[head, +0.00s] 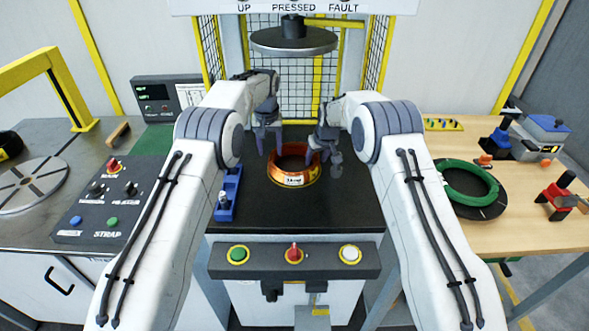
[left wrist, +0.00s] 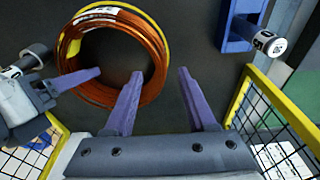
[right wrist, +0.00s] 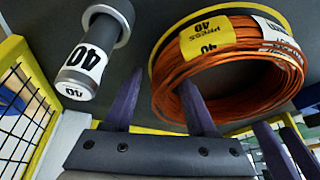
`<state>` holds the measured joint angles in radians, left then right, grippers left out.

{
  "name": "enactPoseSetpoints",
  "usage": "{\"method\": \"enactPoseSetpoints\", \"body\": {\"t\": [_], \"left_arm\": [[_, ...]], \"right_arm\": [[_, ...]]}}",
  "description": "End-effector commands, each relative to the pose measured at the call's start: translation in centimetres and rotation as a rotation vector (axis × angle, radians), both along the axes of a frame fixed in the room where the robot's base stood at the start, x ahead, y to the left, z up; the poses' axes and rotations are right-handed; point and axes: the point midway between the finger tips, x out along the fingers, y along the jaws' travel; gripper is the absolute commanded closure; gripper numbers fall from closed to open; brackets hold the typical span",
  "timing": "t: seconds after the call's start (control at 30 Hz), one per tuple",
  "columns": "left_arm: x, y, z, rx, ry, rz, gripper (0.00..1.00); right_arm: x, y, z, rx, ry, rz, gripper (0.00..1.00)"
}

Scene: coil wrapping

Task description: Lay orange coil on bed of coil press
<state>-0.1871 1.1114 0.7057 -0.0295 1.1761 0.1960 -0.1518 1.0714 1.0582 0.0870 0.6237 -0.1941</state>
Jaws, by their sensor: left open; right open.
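The orange coil (head: 291,179) lies flat on the dark bed (head: 250,219) of the coil press, below the raised round platen (head: 293,41). A yellow ring shows around its lower edge. It also shows in the left wrist view (left wrist: 73,62) and right wrist view (right wrist: 245,97), with white and yellow labels. My left gripper (head: 268,142) is open at the coil's left side. In the left wrist view its fingers (left wrist: 160,73) straddle the coil's wall. My right gripper (head: 322,150) is open at the right side, its fingers (right wrist: 161,78) either side of the wall. Whether they touch it I cannot tell.
A cylinder marked 40 (right wrist: 90,55) stands beside the coil near my right gripper. A blue holder (head: 229,190) stands on the bed's left. A button panel (head: 294,257) runs along the front. Mesh guards flank the press. A green coil (head: 467,186) lies on the right table.

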Motion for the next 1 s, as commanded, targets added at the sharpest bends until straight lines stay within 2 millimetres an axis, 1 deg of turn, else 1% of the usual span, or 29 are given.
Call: {"method": "enactPoseSetpoints", "body": {"t": [0.03,0.13,0.27,0.5,0.7,0.83,1.0], "left_arm": [[-0.1,0.0,0.6,0.000,0.000,0.000,0.44],[-0.2,0.0,1.2,0.000,0.000,0.000,0.44],[-0.2,0.0,1.3,0.000,0.001,0.000,0.44],[-0.2,0.0,1.3,0.000,0.001,0.000,0.44],[-0.2,0.0,1.3,0.000,0.001,0.000,0.44],[-0.2,0.0,1.3,0.000,0.001,0.000,0.44],[-0.2,0.0,1.3,0.000,0.001,0.000,0.44]], "right_arm": [[0.0,0.0,0.0,0.000,0.000,0.000,0.44],[0.0,0.0,0.2,0.000,-0.001,0.000,0.44],[-0.5,-0.2,1.5,0.001,-0.002,0.000,0.44],[-2.3,-0.7,6.2,0.001,-0.004,0.000,0.44],[-3.7,-1.1,9.5,0.001,-0.003,0.000,0.44],[-4.2,-1.2,10.7,0.000,-0.001,0.000,0.44],[-4.4,-1.3,11.1,0.000,0.001,0.000,0.44]]}}
